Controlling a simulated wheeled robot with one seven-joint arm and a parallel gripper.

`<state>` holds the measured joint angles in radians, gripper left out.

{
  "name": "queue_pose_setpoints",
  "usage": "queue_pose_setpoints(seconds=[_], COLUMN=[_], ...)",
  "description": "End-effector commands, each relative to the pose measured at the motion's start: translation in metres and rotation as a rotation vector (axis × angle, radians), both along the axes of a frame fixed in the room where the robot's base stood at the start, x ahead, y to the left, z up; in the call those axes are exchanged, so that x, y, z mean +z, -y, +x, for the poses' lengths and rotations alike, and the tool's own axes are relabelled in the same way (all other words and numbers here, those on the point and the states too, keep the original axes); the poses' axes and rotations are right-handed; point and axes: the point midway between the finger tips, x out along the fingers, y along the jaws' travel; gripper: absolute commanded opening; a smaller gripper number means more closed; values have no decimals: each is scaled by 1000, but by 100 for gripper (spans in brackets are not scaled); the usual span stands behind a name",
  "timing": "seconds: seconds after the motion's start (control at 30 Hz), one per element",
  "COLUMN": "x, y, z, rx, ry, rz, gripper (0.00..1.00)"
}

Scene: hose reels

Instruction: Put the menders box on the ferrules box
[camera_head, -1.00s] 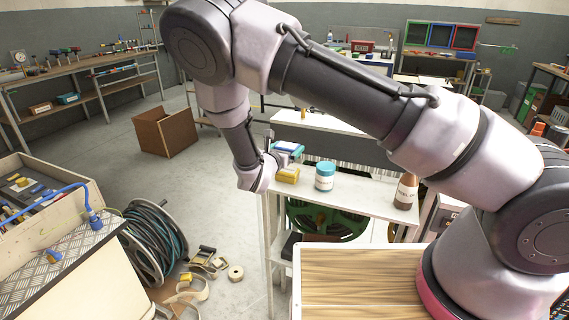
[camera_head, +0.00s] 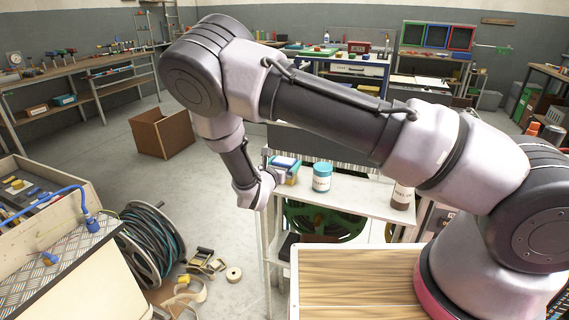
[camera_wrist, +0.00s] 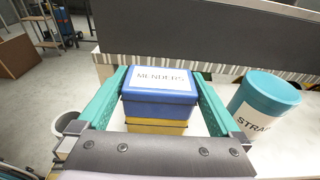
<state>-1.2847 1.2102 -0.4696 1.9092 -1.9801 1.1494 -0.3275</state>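The menders box (camera_wrist: 160,84) is blue with a white label lid. It sits level on top of the yellow ferrules box (camera_wrist: 157,127), with no gap seen between them in the wrist view. The menders box also shows at the left end of the white shelf in the head view (camera_head: 283,163), partly hidden by my wrist. My gripper (camera_wrist: 161,72) has its teal fingers along both sides of the menders box, close against its lid, and looks shut on it. The ferrules box's label is not visible.
A teal-lidded straps tub (camera_head: 322,177) stands right of the boxes, also in the wrist view (camera_wrist: 264,108). A dark panel (camera_wrist: 200,35) rises behind the boxes.

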Motion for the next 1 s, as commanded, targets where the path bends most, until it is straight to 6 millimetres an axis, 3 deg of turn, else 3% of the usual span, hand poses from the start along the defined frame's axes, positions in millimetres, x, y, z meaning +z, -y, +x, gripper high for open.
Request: queue_pose_setpoints(seconds=[0.17, 0.7, 1.0], x=[4, 18, 21], y=[0, -35, -40], z=[0, -94, -112], rx=[0, 2, -1], ry=[0, -1, 0], rz=[1, 1, -1], gripper=[100, 100, 100])
